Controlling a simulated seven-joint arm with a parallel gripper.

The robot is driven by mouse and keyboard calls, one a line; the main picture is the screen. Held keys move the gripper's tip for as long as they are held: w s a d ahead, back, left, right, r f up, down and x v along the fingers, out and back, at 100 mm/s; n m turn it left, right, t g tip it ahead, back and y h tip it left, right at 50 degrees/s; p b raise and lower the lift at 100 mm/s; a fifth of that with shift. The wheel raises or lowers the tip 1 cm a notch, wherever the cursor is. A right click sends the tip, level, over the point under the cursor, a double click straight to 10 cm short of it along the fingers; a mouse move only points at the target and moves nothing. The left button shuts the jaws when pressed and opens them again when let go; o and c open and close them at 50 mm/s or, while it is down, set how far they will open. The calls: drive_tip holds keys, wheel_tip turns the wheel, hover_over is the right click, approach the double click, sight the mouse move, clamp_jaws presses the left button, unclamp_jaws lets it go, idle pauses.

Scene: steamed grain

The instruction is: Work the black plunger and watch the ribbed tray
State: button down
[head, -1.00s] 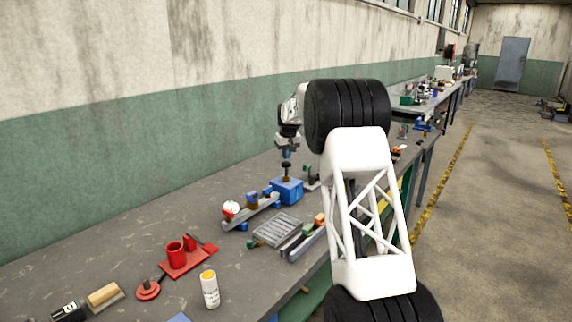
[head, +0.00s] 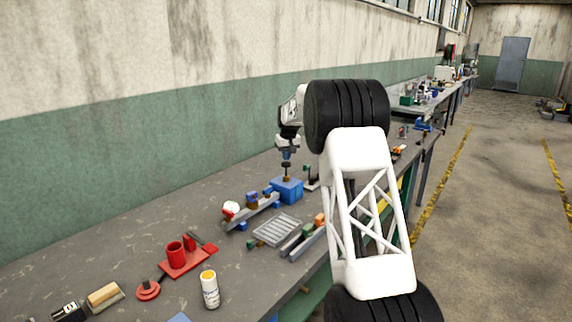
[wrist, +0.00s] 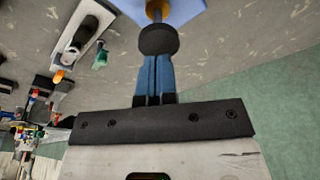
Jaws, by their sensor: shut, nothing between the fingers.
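The black plunger (head: 286,164) is a round knob on a brass stem, standing upright from a blue box (head: 288,191) on the bench. The grey ribbed tray (head: 277,230) lies flat in front of the box and looks empty.
A sloping grey rail (head: 262,208) with a white ball (head: 231,207) at its lower left end lies beside the box. A red stand with a cup (head: 176,254) and a yellow-topped bottle (head: 209,290) are nearer. Bare bench lies along the wall.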

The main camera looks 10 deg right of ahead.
sight(286, 163)
drive_tip(key=shift+f, duration=2.3)
drive_tip(key=shift+r, duration=3.85)
wheel_tip(286, 163, up, 4)
drive_tip(key=shift+s+r+t+y, duration=0.1)
drive_tip(key=shift+t+y, duration=0.2)
drive_tip(key=shift+t, duration=0.8)
drive_tip(key=shift+f, duration=3.35)
